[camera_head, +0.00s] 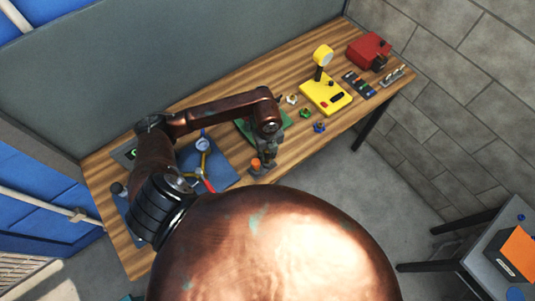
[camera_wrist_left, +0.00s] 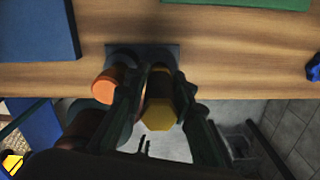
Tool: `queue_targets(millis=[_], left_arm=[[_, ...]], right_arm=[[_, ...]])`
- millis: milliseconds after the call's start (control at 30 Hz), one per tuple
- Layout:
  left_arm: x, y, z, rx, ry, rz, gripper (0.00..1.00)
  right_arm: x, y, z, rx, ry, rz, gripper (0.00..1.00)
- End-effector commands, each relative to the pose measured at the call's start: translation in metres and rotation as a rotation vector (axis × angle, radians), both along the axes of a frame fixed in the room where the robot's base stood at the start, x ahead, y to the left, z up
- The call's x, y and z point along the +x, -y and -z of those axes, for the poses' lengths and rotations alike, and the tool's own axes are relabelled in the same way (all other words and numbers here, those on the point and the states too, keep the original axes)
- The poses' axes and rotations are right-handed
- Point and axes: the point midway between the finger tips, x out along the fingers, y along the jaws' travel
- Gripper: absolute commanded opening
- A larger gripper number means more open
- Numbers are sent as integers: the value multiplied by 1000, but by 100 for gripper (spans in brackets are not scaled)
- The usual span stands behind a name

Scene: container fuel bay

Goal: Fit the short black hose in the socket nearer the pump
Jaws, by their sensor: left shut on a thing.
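My left gripper (camera_head: 268,158) is over the front edge of the wooden bench. In the left wrist view its fingers (camera_wrist_left: 160,98) are shut on a short black piece (camera_wrist_left: 157,84) with a yellow six-sided end (camera_wrist_left: 158,115), which looks like the short black hose. An orange-ended piece (camera_wrist_left: 104,86) stands close beside the left finger; its orange top (camera_head: 256,163) also shows in the head view. Both are over a dark grey plate (camera_wrist_left: 117,51) at the bench edge. I cannot tell whether the held piece still touches the plate. My right gripper is not in view.
A blue board (camera_head: 222,174) with a gauge (camera_head: 203,144) and coloured hoses lies left of the gripper. A green mat (camera_head: 243,129) is partly behind my arm. A yellow device (camera_head: 326,97), small coloured fittings and a red box (camera_head: 369,50) stand to the right.

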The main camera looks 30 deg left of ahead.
Motion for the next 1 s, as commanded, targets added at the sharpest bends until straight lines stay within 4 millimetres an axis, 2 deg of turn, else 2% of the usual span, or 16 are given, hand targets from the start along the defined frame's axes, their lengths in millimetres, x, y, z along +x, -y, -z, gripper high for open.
queue_targets(millis=[167,200,467,767,867,1000], left_arm=[[0,0,-1,0,1,0,0],[0,0,-1,-1,1,0,25],[0,0,0,0,0,0,43],[0,0,-2,0,0,0,43],[1,0,-9,0,1,1,43],[2,0,-32,1,4,1,43]], right_arm=[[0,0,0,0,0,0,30],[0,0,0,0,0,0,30],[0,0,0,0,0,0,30],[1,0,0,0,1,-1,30],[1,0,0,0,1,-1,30],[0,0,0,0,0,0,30]])
